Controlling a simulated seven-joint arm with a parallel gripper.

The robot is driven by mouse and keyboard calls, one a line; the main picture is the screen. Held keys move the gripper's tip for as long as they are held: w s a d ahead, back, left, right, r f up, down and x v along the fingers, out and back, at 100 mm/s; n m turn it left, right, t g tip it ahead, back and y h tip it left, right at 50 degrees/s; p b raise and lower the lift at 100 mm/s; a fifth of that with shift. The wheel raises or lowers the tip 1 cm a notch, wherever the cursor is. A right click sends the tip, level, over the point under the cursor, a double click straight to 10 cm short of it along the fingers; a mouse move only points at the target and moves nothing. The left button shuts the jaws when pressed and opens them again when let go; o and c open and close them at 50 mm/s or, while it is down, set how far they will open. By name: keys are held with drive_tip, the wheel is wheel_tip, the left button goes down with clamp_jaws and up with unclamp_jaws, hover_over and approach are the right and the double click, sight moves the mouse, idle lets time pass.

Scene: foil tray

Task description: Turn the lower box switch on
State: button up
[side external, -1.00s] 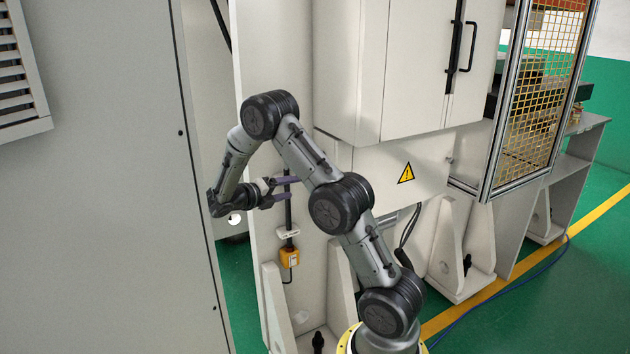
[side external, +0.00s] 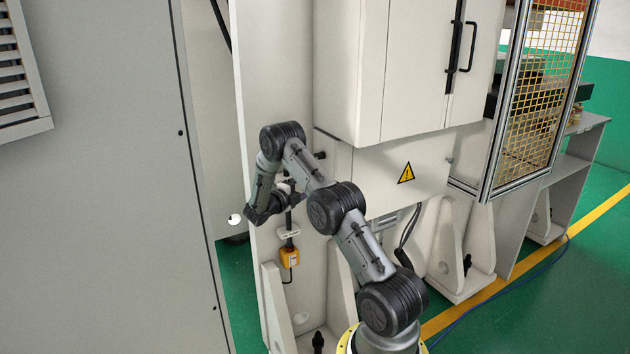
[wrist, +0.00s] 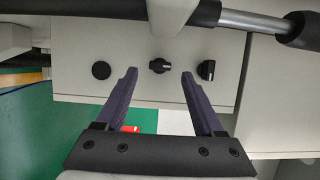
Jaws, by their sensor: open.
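In the wrist view a pale panel carries a row of black controls: a round flat one (wrist: 101,70) at left, a winged switch knob (wrist: 160,66) in the middle with its wing roughly crosswise, and another knob (wrist: 206,70) at right with its wing roughly upright. My gripper (wrist: 160,74) is open and empty, with its two purple fingertips on either side of the middle knob in the picture. I cannot tell the remaining depth or any contact. In the side view my arm mostly hides the gripper and the controls. Which knob is the lower box switch is unclear.
A pale cabinet (side external: 350,80) overhangs a lower box with a yellow warning triangle (side external: 406,173). A small orange-yellow box (side external: 290,257) hangs on the pale upright plate below my gripper. A large grey cabinet (side external: 110,200) stands at left. A yellow mesh guard (side external: 543,100) stands at right.

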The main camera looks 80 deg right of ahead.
drive_tip(key=shift+x, duration=2)
drive_tip(key=shift+c, duration=0.2)
clamp_jaws()
